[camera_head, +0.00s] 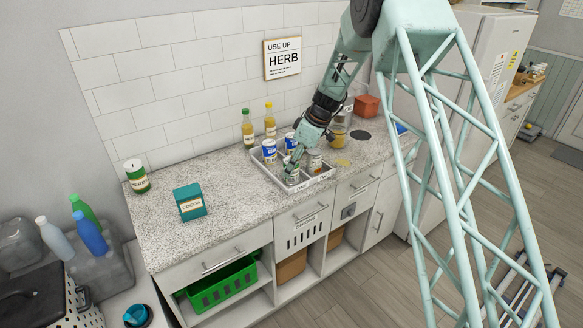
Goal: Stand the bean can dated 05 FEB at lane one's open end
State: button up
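A light grey tray with lanes (256,163) sits on the speckled counter, with small labels on its front edge that are too small to read. Two blue-and-white cans, one at the left (269,150) and one at the back (290,143), stand in it. A brownish can (315,161) stands at the right. Another can (292,178) is at the front, partly hidden by my gripper (291,167). My gripper points down at this front can; whether its fingers touch or close on it cannot be told. No can's date is readable.
Two yellow bottles (248,128) stand behind the tray. A glass jar (337,133) and an orange-red box (367,105) are to the right.

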jog(key=shift+f, duration=0.1)
jog(key=o, duration=1)
jog(key=shift+d+r, duration=0.1)
jog(key=shift+r, duration=0.25)
jog(key=shift+v, duration=5.75)
jog(key=shift+r, duration=0.1)
